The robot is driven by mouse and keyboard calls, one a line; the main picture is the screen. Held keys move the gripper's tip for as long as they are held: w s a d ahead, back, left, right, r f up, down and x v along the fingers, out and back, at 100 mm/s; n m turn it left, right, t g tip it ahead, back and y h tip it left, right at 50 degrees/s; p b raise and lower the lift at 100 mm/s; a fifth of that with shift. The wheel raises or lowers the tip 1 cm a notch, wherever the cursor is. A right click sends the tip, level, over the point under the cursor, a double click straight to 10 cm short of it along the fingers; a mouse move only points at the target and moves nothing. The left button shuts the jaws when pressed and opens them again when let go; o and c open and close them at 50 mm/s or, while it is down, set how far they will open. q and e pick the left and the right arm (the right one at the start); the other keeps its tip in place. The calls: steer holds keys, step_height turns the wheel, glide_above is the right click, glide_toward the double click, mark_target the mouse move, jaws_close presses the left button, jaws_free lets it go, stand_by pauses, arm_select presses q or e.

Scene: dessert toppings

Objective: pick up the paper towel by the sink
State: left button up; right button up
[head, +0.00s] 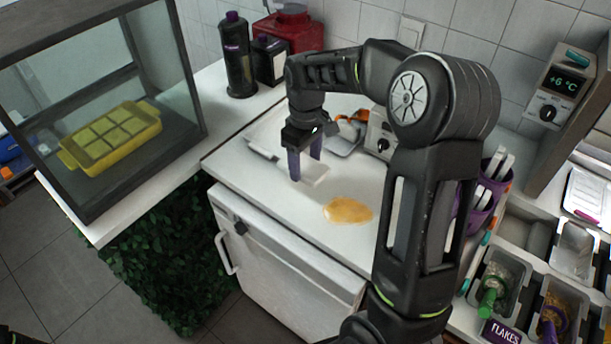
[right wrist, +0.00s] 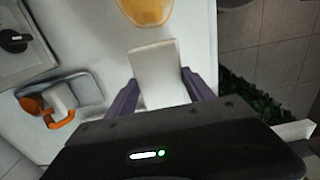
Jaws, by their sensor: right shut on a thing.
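The paper towel (head: 314,174) is a small white folded pad over the white counter (head: 255,190). My right gripper (head: 305,172) points down with its purple fingers on either side of the towel and is shut on it. In the right wrist view, the towel (right wrist: 160,72) sits between the two fingers (right wrist: 163,88) and extends beyond their tips. I cannot tell whether it still touches the counter. My left gripper is not in view.
An orange-yellow spill (head: 348,209) lies on the counter in front of the towel. Dark bottles (head: 238,60) and a red appliance (head: 290,30) stand at the back. A glass case with a yellow tray (head: 112,135) is at left. Topping bins (head: 500,275) are at right.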

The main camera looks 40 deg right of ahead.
mark_target(306, 166)
steer(key=shift+r, duration=1.85)
